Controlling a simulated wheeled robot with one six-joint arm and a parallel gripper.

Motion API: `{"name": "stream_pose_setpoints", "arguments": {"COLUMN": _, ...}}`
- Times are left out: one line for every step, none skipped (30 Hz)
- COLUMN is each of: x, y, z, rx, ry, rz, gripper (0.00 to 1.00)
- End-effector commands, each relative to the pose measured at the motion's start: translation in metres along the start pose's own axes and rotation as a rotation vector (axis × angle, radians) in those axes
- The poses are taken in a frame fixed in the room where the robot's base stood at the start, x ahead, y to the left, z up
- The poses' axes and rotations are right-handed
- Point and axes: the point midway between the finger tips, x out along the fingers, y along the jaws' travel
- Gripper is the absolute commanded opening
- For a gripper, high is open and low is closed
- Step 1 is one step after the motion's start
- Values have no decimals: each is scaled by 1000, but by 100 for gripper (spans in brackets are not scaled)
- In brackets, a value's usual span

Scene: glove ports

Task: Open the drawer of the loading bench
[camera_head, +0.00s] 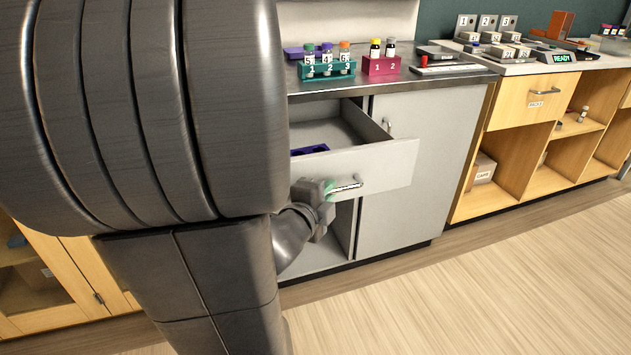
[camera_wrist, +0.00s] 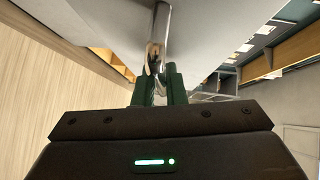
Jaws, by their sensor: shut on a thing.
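The loading bench is grey with a dark worktop (camera_head: 415,78). Its drawer (camera_head: 392,165) stands pulled out from the front, and a purple item (camera_head: 311,150) shows inside it. The drawer's bar handle (camera_head: 350,186) is on the front panel. My gripper (camera_head: 329,190) is at the left part of this handle. In the wrist view the green fingers of my gripper (camera_wrist: 160,82) are shut on the metal handle bar (camera_wrist: 160,35). My arm hides the left part of the bench and drawer.
A teal rack (camera_head: 327,70) with several vials and a red rack (camera_head: 381,66) with two vials stand on the worktop. A closed grey cabinet door (camera_head: 410,205) is right of the drawer. A wooden bench (camera_head: 520,105) stands further right. The floor (camera_head: 480,290) in front is clear.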

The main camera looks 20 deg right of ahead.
Motion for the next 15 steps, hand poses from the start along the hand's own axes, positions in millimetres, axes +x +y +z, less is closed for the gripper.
{"name": "stream_pose_setpoints", "arguments": {"x": 0, "y": 1, "z": 0, "rx": -1, "ry": -2, "rz": 3, "gripper": 0}}
{"name": "stream_pose_setpoints", "arguments": {"x": 0, "y": 1, "z": 0, "rx": -1, "ry": -2, "rz": 3, "gripper": 0}}
{"name": "stream_pose_setpoints", "arguments": {"x": 0, "y": 1, "z": 0, "rx": -1, "ry": -2, "rz": 3, "gripper": 0}}
{"name": "stream_pose_setpoints", "arguments": {"x": 0, "y": 1, "z": 0, "rx": -1, "ry": -2, "rz": 3, "gripper": 15}}
{"name": "stream_pose_setpoints", "arguments": {"x": 0, "y": 1, "z": 0, "rx": -1, "ry": -2, "rz": 3, "gripper": 21}}
{"name": "stream_pose_setpoints", "arguments": {"x": 0, "y": 1, "z": 0, "rx": -1, "ry": -2, "rz": 3, "gripper": 28}}
{"name": "stream_pose_setpoints", "arguments": {"x": 0, "y": 1, "z": 0, "rx": -1, "ry": -1, "rz": 2, "gripper": 32}}
{"name": "stream_pose_setpoints", "arguments": {"x": 0, "y": 1, "z": 0, "rx": -1, "ry": -1, "rz": 2, "gripper": 32}}
{"name": "stream_pose_setpoints", "arguments": {"x": 0, "y": 1, "z": 0, "rx": -1, "ry": -1, "rz": 2, "gripper": 32}}
{"name": "stream_pose_setpoints", "arguments": {"x": 0, "y": 1, "z": 0, "rx": -1, "ry": -1, "rz": 2, "gripper": 32}}
{"name": "stream_pose_setpoints", "arguments": {"x": 0, "y": 1, "z": 0, "rx": -1, "ry": -1, "rz": 1, "gripper": 32}}
{"name": "stream_pose_setpoints", "arguments": {"x": 0, "y": 0, "z": 0, "rx": 0, "ry": -1, "rz": 1, "gripper": 32}}
{"name": "stream_pose_setpoints", "arguments": {"x": 0, "y": 0, "z": 0, "rx": 0, "ry": -1, "rz": 1, "gripper": 32}}
{"name": "stream_pose_setpoints", "arguments": {"x": 0, "y": 0, "z": 0, "rx": 0, "ry": -1, "rz": 1, "gripper": 32}}
{"name": "stream_pose_setpoints", "arguments": {"x": 0, "y": 0, "z": 0, "rx": 0, "ry": -1, "rz": 1, "gripper": 32}}
